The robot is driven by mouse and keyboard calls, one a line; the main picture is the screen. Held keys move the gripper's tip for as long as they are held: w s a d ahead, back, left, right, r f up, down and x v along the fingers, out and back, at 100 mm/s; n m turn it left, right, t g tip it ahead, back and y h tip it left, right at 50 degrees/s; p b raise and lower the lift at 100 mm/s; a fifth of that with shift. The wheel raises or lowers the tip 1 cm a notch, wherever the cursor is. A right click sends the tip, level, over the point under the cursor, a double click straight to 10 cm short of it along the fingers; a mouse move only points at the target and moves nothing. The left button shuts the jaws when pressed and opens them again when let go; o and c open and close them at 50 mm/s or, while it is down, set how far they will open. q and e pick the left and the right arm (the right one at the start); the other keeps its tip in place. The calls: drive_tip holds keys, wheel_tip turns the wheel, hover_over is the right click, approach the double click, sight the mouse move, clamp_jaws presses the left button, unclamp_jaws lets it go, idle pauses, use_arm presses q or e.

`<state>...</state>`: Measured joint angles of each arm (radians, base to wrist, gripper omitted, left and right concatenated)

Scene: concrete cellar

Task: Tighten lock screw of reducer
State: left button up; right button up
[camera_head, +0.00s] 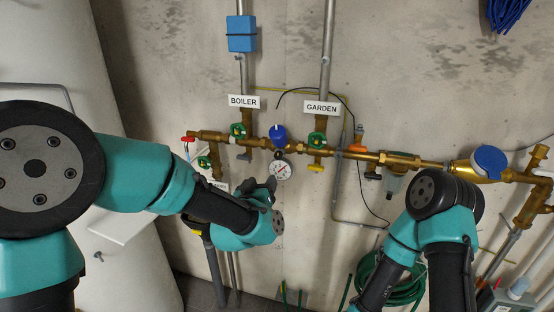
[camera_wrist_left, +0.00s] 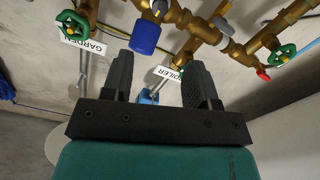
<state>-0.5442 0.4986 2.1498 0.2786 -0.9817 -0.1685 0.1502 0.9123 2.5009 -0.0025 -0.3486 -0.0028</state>
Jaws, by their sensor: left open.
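The reducer, with a blue cap (camera_head: 278,133), sits on the brass pipe run on the wall. A round white pressure gauge (camera_head: 281,170) hangs below it. My left gripper (camera_head: 268,187) is just below and left of the gauge, partly hidden by its own wrist. In the left wrist view my left gripper (camera_wrist_left: 160,75) has its two black fingers apart with nothing between them. The blue cap (camera_wrist_left: 145,37) shows upside down there, beyond the left finger. I cannot make out the lock screw. My right gripper is out of view.
Green valve handles (camera_head: 237,131) sit left and right of the reducer, under the BOILER sign (camera_head: 243,101) and GARDEN sign (camera_head: 321,107). A blue-lidded water meter (camera_head: 489,161) is at the right. A coiled green hose (camera_head: 398,290) hangs below, behind my right arm.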

sight(278, 157)
use_arm(q)
drive_tip(key=x, duration=1.5)
drive_tip(key=c, duration=0.9)
